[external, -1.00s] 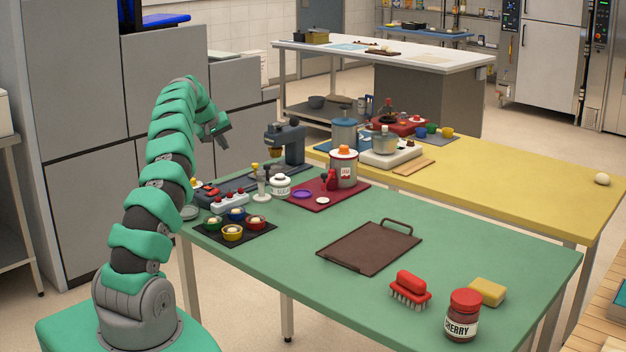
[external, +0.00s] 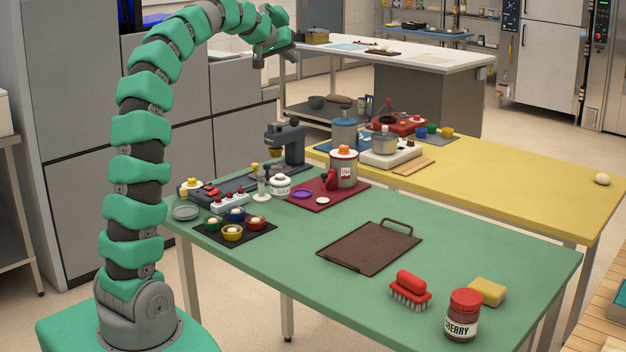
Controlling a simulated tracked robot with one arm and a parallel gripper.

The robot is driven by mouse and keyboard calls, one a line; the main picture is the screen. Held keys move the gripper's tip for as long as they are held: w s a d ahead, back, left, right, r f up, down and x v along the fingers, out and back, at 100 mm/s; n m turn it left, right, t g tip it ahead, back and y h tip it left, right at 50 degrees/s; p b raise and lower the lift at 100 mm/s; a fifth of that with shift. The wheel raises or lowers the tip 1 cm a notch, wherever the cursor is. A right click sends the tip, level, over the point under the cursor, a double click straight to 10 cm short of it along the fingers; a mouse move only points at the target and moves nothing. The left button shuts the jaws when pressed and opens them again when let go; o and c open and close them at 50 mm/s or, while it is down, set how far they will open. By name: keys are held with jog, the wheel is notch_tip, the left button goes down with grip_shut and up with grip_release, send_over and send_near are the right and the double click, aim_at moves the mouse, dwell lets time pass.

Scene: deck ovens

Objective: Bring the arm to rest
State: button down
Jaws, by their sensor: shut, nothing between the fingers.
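My gripper (external: 277,50) is high up at the top of the picture, at the end of my raised, arched green arm. It is shut and empty. It hangs in the air well above the tables, in line with the far side of the green table (external: 470,245) and the grey coffee machine (external: 290,143). Nothing touches it. My arm rises from its base at the left of the green table and bends over to the right at the top.
The green table holds a dark mat with several small bowls (external: 232,233), a brown tray (external: 368,248), a red brush (external: 410,289), a cherry jar (external: 464,315) and a yellow sponge (external: 487,291). A yellow table (external: 510,175) stands behind. Grey cabinets (external: 75,180) stand close behind my arm.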

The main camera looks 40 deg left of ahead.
jog(key=s+d+r+m+t, duration=0.4)
jog(key=s+d+r+m, duration=0.1)
jog(key=s+d+r, duration=1.3)
jog(key=s+d, duration=0.2)
jog(key=s, duration=0.2)
jog(key=shift+s+d+r, duration=0.15)
jog(key=shift+r, duration=0.2)
